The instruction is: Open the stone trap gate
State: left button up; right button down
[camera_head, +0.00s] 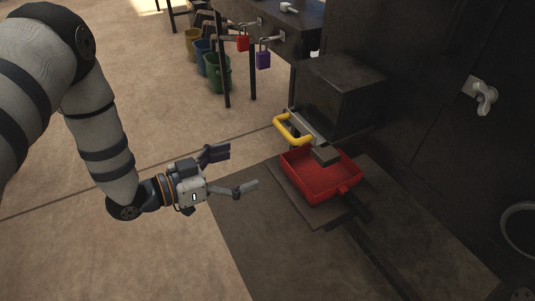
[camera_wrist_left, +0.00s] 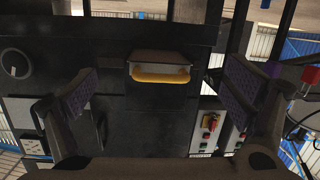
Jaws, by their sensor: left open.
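A yellow U-shaped handle (camera_head: 288,128) sits on a grey metal piece (camera_head: 309,128) on the front of a dark box (camera_head: 339,92), above the red tray; I take this as the stone trap gate. In the left wrist view the yellow handle (camera_wrist_left: 160,75) lies ahead, between my two fingers but farther off. My left gripper (camera_head: 233,171) is open and empty, to the left of the handle and apart from it. In the left wrist view its fingers (camera_wrist_left: 165,88) are spread wide. My right gripper is not in view.
A red tray (camera_head: 320,188) sits on a dark plate below the handle. A dark machine wall with a metal wing knob (camera_head: 482,95) stands at the right. A table with red (camera_head: 243,42) and purple (camera_head: 263,59) padlocks and several bins is behind. The floor at left is clear.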

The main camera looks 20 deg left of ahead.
aim_at(281, 132)
pick_arm(q)
jog(key=w+d+r, duration=0.1)
jog(key=w+d, duration=0.1)
jog(key=w, duration=0.1)
jog(key=w+d+r+m+h+b, duration=0.1)
jog(key=w+d, duration=0.1)
jog(key=w, duration=0.2)
jog(key=w+d+r+t+h, duration=0.1)
jog(key=w+d+r, duration=0.1)
jog(key=w, duration=0.1)
jog(key=shift+w+d+m+b, duration=0.25)
jog(key=shift+w+m+b, duration=0.15)
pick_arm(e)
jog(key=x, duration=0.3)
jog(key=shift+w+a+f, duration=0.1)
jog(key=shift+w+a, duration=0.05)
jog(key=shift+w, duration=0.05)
